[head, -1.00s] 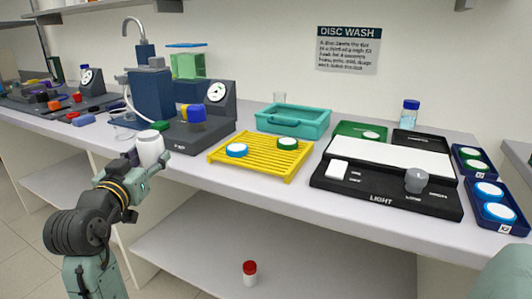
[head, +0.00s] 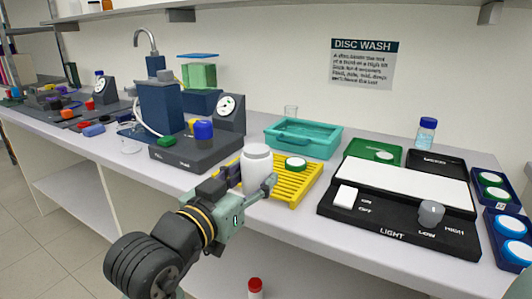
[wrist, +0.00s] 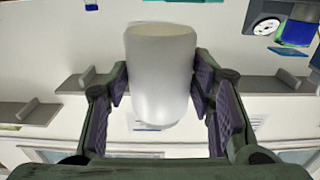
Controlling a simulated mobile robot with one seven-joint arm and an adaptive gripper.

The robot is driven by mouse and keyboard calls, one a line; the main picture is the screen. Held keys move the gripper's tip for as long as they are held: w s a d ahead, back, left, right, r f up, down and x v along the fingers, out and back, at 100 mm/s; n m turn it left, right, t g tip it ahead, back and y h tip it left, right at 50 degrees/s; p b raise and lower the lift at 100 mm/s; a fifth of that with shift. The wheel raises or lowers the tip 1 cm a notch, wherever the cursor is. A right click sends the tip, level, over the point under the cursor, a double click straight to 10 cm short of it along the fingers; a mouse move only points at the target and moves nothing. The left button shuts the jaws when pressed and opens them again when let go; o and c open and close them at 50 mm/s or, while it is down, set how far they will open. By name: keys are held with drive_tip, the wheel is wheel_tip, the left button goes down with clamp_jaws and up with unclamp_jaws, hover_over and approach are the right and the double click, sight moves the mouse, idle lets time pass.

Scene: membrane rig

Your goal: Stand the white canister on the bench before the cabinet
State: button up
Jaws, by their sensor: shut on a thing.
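The white canister (head: 257,166) is upright between the fingers of my gripper (head: 248,186) in the head view. It appears in front of the yellow slatted rack (head: 299,184) and hides part of it. In the wrist view, the canister (wrist: 161,75) sits between the two purple-padded fingers (wrist: 161,85), which close on its sides. I cannot tell how far the canister is from the bench top. The bench (head: 275,226) runs across the view. I cannot make out a cabinet for certain.
A dark pump station (head: 195,150) with a gauge stands left of the rack. A teal tray (head: 303,138) is behind the rack. A black light panel (head: 395,221) and blue disc trays (head: 506,232) fill the right. A red-capped bottle (head: 255,289) is below the bench top.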

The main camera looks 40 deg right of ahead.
drive_tip(key=shift+w+d+r+p, duration=0.2)
drive_tip(key=shift+d+r+p, duration=0.15)
drive_tip(key=shift+p, duration=0.4)
drive_tip(key=w+d, duration=0.2)
drive_tip(key=w+d+f, duration=0.1)
drive_tip(key=w+d, duration=0.1)
drive_tip(key=d, duration=0.1)
drive_tip(key=w+d, duration=0.2)
drive_tip(key=shift+w+d+f, duration=0.1)
drive_tip(key=shift+d+f, duration=0.15)
drive_tip(key=shift+f, duration=0.1)
drive_tip(key=f, duration=0.1)
drive_tip(key=f+p, duration=0.1)
drive_tip(key=shift+w+d+f, duration=0.25)
drive_tip(key=shift+d+f, duration=0.05)
drive_tip(key=shift+f, duration=0.5)
drive_tip(key=shift+f, duration=0.2)
drive_tip(key=o, duration=1.3)
drive_tip(key=shift+o, duration=0.2)
